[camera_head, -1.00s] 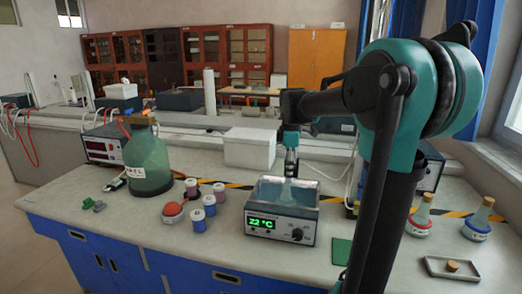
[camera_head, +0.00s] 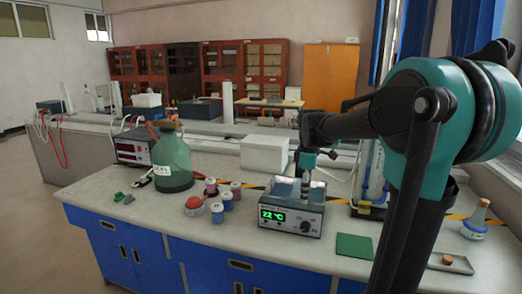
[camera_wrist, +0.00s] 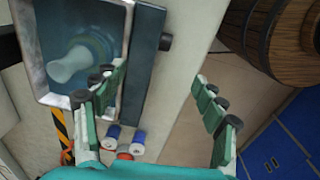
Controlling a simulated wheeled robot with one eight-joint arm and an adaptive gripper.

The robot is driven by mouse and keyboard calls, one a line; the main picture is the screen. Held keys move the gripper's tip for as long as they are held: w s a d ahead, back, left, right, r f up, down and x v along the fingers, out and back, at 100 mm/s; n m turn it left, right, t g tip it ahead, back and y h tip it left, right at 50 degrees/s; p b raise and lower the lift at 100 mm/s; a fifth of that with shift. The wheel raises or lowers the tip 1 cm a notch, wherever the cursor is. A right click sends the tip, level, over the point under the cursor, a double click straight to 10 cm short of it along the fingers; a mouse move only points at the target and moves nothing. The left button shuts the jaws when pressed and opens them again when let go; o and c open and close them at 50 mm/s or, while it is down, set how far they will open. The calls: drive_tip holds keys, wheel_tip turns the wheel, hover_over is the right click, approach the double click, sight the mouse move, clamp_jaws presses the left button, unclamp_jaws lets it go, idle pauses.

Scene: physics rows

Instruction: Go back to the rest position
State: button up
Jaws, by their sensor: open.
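My gripper (camera_head: 304,188) hangs from the arm over the back right of the water bath (camera_head: 290,222), which reads 22 °C. In the wrist view my gripper (camera_wrist: 158,82) is open, with nothing between its fingers. The bath shows there at upper left (camera_wrist: 45,93), with a pale, translucent flask-like vessel (camera_wrist: 72,66) lying or leaning in it. The left finger overlaps the bath's edge in that view; I cannot tell the gap in height. In the head view the arm and gripper partly hide the bath's inside.
A large green bottle (camera_head: 172,163), several spools (camera_head: 227,200) and a white box (camera_head: 264,154) stand around the bath. A green mat (camera_head: 354,247), a tray (camera_head: 446,263) and a blue-ringed flask (camera_head: 475,220) are at right. A wooden barrel (camera_wrist: 268,40) shows in the wrist view.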

drive_tip(key=s+d+f+m+t, duration=0.1)
drive_tip(key=s+f+m, duration=0.6)
drive_tip(key=s+f, duration=0.2)
drive_tip(key=s+d+f+m+t, duration=0.2)
drive_tip(key=s+f+m, duration=0.5)
drive_tip(key=s+f, duration=0.2)
drive_tip(key=shift+s+d+f+m+t, duration=0.2)
drive_tip(key=shift+s+d+m+t, duration=0.15)
drive_tip(key=shift+s, duration=0.85)
